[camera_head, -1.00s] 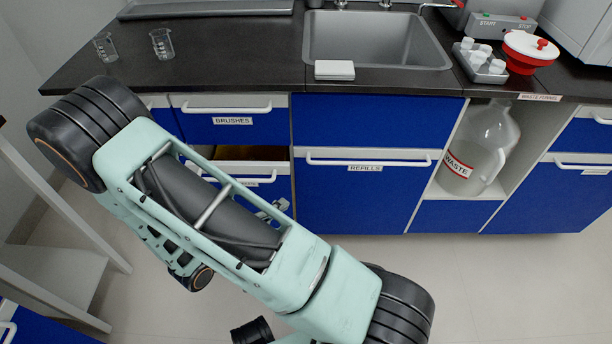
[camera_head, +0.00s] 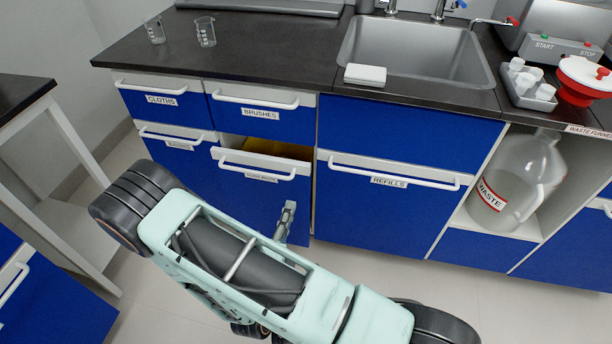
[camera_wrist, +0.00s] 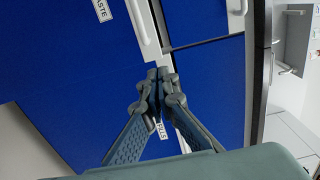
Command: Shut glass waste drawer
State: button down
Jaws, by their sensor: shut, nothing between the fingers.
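The glass waste drawer (camera_head: 262,163) is the partly open drawer under the brushes drawer in the head view. Its white handle and small label face forward, and a yellowish inside shows behind its front. In the wrist view a label ending in "ASTE" (camera_wrist: 101,10) is cut off at the top edge. My gripper (camera_head: 289,208) is shut and empty, in front of the cabinet, below and to the right of the drawer's handle. In the wrist view its closed fingertips (camera_wrist: 160,76) overlap the blue fronts; contact cannot be told.
The brushes drawer (camera_head: 262,118) and cloths drawer (camera_head: 162,104) are closed. The refills front (camera_head: 390,210) is closed, to the right. A waste jug (camera_head: 515,180) stands in an open niche. A side table (camera_head: 22,100) stands at left. Floor is free before the cabinets.

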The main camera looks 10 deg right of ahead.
aim_at(304, 167)
jog(key=b+x, duration=0.3)
jog(key=x, duration=0.9)
jog(key=shift+f, duration=0.1)
jog(key=shift+w+d, duration=0.15)
jog(key=shift+w, duration=0.15)
jog(key=p+x, duration=0.1)
jog(key=x, duration=0.5)
jog(key=shift+w, duration=0.3)
jog(key=shift+p, duration=0.3)
